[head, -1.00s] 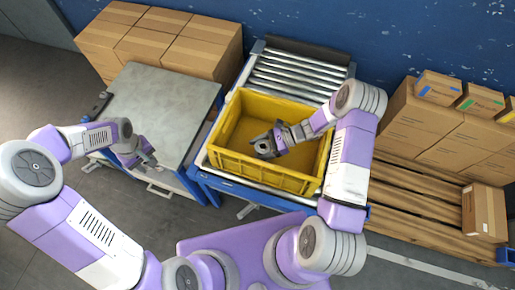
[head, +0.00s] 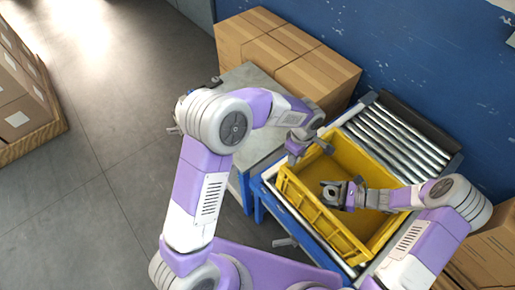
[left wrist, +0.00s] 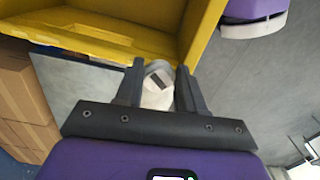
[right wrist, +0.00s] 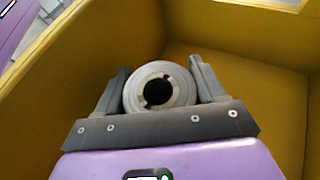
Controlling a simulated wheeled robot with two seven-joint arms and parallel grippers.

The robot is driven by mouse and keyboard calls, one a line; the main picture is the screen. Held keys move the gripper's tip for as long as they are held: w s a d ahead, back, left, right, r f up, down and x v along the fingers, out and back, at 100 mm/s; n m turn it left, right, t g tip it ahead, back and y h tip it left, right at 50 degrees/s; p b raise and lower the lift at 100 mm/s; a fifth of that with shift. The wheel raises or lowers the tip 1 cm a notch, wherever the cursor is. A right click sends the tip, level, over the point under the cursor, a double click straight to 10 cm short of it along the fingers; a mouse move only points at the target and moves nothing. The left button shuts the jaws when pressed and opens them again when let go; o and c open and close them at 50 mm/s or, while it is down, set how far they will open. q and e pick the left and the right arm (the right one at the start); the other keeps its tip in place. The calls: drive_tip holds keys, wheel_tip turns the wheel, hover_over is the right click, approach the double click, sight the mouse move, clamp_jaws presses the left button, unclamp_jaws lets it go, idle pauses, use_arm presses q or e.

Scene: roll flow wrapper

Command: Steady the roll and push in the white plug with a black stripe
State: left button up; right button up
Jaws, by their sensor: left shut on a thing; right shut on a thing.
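A grey roll (right wrist: 160,87) with a dark round core hole sits between the fingers of my right gripper (right wrist: 158,95), which is shut on it. The hole faces the wrist camera. In the head view the roll (head: 333,193) is held over the yellow crate (head: 325,226). My left gripper (left wrist: 156,90) is shut on a white plug (left wrist: 157,97) with a dark stripe (left wrist: 159,81), seen in the left wrist view. In the head view my left gripper (head: 305,150) is at the crate's back left rim, apart from the roll. The plug is hard to make out there.
The crate stands on a blue-framed roller conveyor (head: 400,135). A grey-topped table (head: 255,150) stands left of it, partly hidden by my left arm. Cardboard boxes (head: 290,50) are stacked behind. The floor at left is open.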

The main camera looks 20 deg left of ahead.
use_arm(q)
drive_tip(key=s+d+n, duration=0.2)
drive_tip(key=s+d, duration=0.1)
drive_tip(key=d, duration=0.5)
drive_tip(key=s+d+n, duration=0.1)
drive_tip(key=s+d, duration=0.1)
drive_tip(key=d, duration=0.6)
drive_tip(key=shift+n, duration=0.3)
drive_tip(key=shift+s+a+f, duration=0.15)
drive_tip(key=shift+f, duration=2.2)
drive_tip(key=shift+f, duration=0.1)
use_arm(e)
drive_tip(key=o, duration=1.4)
use_arm(q)
wheel_tip(320, 180, up, 5)
drive_tip(key=shift+r, duration=0.1)
use_arm(e)
drive_tip(key=shift+d, duration=0.1)
use_arm(q)
drive_tip(key=shift+r+p, duration=0.55)
drive_tip(key=shift+p, duration=0.1)
use_arm(e)
drive_tip(key=v, duration=1.1)
drive_tip(key=shift+s+d+r, duration=0.1)
drive_tip(key=shift+d+r, duration=0.15)
drive_tip(key=shift+d, duration=0.1)
